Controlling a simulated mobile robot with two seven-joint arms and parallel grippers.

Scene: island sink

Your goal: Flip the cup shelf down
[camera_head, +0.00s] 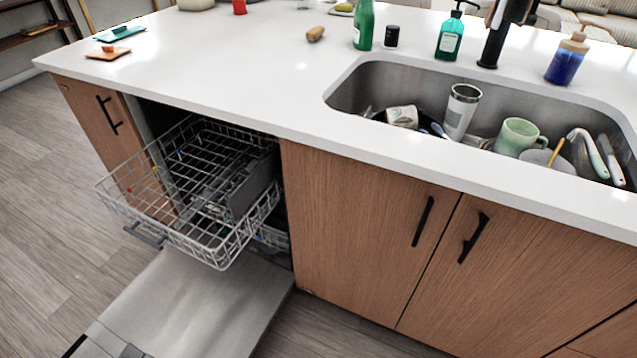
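The cup shelf (248,190) is a grey panel inside the pulled-out upper dishwasher rack (170,225). It stands steeply tilted along the rack's right side, near the cabinet. The rack is a pale wire basket and holds no dishes that I can see.
The dishwasher door (205,305) lies open below the rack. A wooden cabinet (365,215) is right of the rack, and the white countertop (240,60) overhangs behind it. The sink (350,95) holds several cups and utensils. Open floor (50,240) lies to the left.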

